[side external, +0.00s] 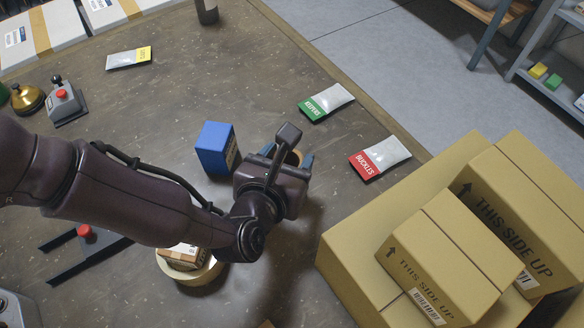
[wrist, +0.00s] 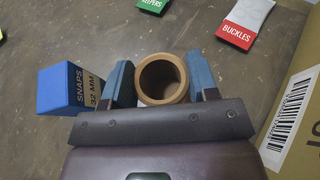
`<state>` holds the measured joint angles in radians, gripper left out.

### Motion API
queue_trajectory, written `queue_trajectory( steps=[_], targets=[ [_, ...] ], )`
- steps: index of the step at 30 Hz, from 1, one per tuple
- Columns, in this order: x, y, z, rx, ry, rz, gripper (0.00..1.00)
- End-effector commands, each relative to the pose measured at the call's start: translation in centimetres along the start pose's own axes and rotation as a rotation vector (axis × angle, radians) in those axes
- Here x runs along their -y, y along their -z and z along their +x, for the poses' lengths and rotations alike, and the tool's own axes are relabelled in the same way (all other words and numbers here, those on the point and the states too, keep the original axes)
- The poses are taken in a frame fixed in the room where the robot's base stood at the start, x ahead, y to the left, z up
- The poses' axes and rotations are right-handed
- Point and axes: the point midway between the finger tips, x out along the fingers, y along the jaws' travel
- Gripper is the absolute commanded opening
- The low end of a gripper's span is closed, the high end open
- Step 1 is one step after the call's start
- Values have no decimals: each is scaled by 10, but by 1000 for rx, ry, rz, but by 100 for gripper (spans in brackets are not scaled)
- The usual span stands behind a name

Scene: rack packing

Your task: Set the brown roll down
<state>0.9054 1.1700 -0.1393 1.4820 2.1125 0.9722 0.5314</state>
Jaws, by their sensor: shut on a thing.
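The brown roll (wrist: 164,101) is a hollow brown tube. In the wrist view its open end faces the camera, between the two blue fingers of my gripper (wrist: 162,82). My gripper is shut on it. In the side view my gripper (side external: 291,158) is over the middle of the table, and only a small part of the roll shows behind it. I cannot tell whether the roll touches the table (side external: 150,105).
A blue SNAPS box (side external: 214,147) stands close left of my gripper. Green-labelled (side external: 326,102) and red BUCKLES (side external: 379,158) pouches lie beyond, to the right. Cartons (side external: 450,255) fill the right. A tape roll (side external: 190,275) with a small box on it sits below my arm.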

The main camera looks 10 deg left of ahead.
Motion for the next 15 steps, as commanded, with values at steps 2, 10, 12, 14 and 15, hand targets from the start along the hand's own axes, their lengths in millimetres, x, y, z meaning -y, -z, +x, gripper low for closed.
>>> queue_trajectory(
  steps=[2, 10, 12, 14, 15],
  targets=[
    [2, 3, 4, 0, 0, 0, 30],
    [5, 32, 22, 0, -2, 0, 30],
    [5, 34, 23, 2, -1, -1, 30],
    [5, 35, 23, 2, -1, -1, 30],
    [5, 35, 23, 2, -1, -1, 30]
  ],
)
